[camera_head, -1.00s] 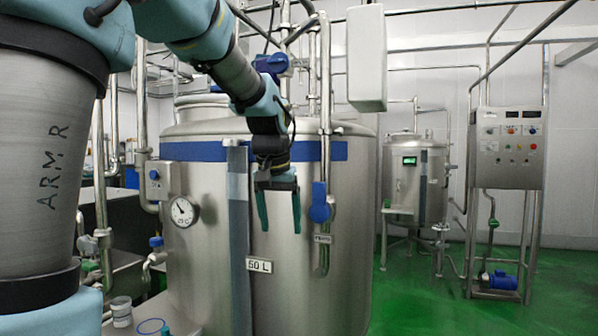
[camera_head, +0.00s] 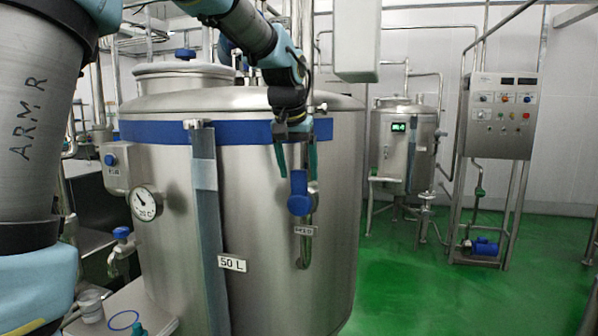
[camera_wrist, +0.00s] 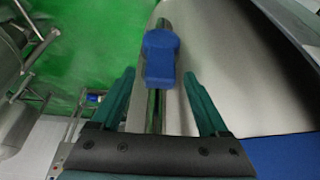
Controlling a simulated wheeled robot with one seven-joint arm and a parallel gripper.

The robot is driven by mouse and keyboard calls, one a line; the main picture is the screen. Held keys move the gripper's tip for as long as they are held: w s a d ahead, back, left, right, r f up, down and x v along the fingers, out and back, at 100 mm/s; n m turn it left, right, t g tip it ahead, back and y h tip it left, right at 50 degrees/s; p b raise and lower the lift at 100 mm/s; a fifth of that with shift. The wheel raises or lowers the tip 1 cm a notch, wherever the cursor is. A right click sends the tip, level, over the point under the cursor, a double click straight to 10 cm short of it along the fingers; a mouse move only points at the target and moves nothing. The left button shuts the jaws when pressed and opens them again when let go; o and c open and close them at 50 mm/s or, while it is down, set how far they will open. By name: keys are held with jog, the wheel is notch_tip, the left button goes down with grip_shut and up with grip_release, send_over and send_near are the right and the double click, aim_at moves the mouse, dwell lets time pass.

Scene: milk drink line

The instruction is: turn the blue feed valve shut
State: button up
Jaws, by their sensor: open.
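The blue feed valve (camera_head: 300,194) is a blue handle on a thin vertical steel pipe at the front right of the big steel tank. A small label tag (camera_head: 304,231) is just below it. My gripper (camera_head: 297,172) is open, pointing down at the valve, with its green fingers on either side of the pipe in the head view. In the wrist view the blue handle (camera_wrist: 160,58) lies ahead, between and just beyond the open fingertips (camera_wrist: 158,75). I see no contact with it. The handle looks in line with the pipe.
The big steel tank (camera_head: 262,220) fills the middle, with a blue band, a "50 L" label (camera_head: 231,263) and a dial gauge (camera_head: 146,203). A smaller tank (camera_head: 405,140) and a control panel (camera_head: 500,115) stand at the back right.

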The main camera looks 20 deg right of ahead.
aim_at(300, 193)
jog(key=shift+x, duration=1.2)
jog(key=shift+c, duration=0.4)
grip_shut()
